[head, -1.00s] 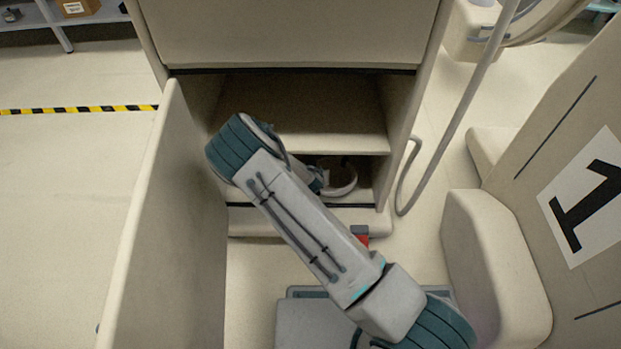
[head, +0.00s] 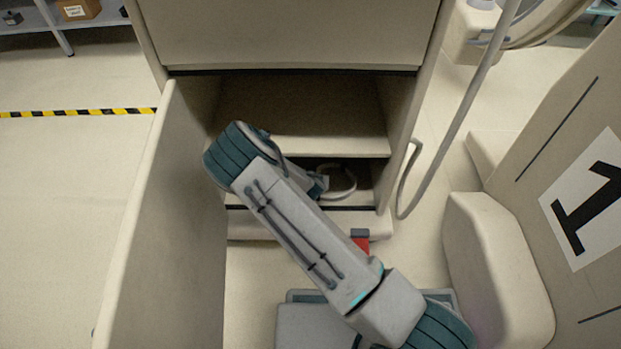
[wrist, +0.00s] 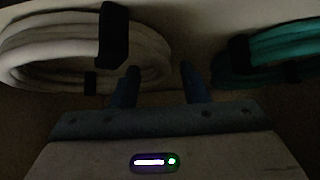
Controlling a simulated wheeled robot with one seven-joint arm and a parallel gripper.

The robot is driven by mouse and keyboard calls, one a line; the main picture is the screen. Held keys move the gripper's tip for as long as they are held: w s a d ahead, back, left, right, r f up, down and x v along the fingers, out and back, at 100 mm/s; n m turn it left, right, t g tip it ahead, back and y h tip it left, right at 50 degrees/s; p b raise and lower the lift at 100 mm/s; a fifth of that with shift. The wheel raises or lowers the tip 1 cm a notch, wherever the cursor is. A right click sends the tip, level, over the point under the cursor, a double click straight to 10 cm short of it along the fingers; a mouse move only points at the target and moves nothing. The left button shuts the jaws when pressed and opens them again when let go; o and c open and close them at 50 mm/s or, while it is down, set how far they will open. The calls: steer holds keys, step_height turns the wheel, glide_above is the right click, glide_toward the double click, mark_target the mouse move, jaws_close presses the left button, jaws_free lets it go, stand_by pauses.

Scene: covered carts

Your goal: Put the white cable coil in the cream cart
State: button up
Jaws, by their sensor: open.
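The white cable coil (wrist: 30,48) lies at the left in the wrist view, with a black strap around its near side. My gripper (wrist: 161,86) is open, its two blue fingers apart with nothing between them. The left finger is close to the coil's right end; I cannot tell whether they touch. In the head view a pale coil (head: 353,184) shows in the low compartment of the cream cart (head: 290,42), beside my wrist. My fingers are hidden there by my arm.
A teal cable coil (wrist: 280,68) with black straps lies right of my gripper in the wrist view. The cart's open door (head: 170,240) stands at the left. A shelf (head: 320,146) lies above the low compartment. A panel marked 1 (head: 560,130) stands at the right.

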steer(key=p+v, duration=0.4)
steer(key=v, duration=0.7)
steer(key=shift+s+r, duration=0.2)
steer(key=shift+s, duration=0.05)
